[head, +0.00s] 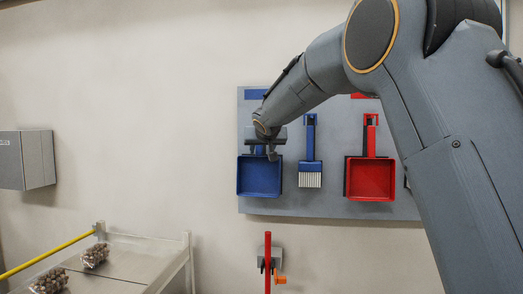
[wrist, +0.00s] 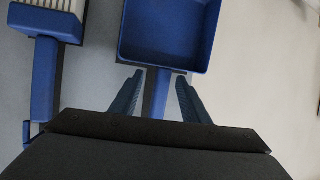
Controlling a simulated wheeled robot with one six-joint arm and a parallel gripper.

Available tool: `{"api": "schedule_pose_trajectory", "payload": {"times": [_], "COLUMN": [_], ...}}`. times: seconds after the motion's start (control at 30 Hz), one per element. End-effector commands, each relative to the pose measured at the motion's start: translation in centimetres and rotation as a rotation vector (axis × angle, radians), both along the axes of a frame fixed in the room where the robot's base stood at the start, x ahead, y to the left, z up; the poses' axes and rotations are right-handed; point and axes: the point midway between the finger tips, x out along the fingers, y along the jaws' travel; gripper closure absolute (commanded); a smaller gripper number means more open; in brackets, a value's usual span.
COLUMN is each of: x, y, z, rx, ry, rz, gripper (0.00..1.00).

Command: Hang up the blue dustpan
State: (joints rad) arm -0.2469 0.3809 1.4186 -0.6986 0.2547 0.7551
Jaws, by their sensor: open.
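The blue dustpan (head: 259,177) is on the grey wall board (head: 330,205) at its left end, handle up and pan down. In the wrist view the dustpan (wrist: 168,38) shows at the top, its handle pointing toward my gripper. My gripper (wrist: 158,80) is open, with one finger on each side of the blue handle and visible gaps between. In the head view my gripper (head: 262,152) is in front of the handle and hides most of it. The handle's upper end and its hook are hidden.
A blue brush (head: 310,155) hangs close to the right of the dustpan, and it also shows in the wrist view (wrist: 45,75). A red dustpan (head: 370,178) hangs further right. A grey wall box (head: 26,160) is at the left. A tray table with bags (head: 95,255) stands below left.

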Motion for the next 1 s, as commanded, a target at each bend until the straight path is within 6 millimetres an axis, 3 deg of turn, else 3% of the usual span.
{"api": "schedule_pose_trajectory", "payload": {"times": [0.4, 0.67, 0.77, 0.83, 1.0], "x": [-5.0, -6.8, -7.5, -8.3, -11.8], "y": [-0.3, -0.6, -1.3, -2.4, -5.8], "z": [2.2, 2.7, 0.9, -1.5, -9.8], "rx": [0.002, -0.002, -0.009, -0.021, -0.054], "ry": [-0.003, 0.005, 0.038, 0.083, 0.238], "rz": [0.001, -0.001, -0.007, -0.014, -0.036], "gripper": [0.58, 0.58, 0.58, 0.58, 0.58]}}
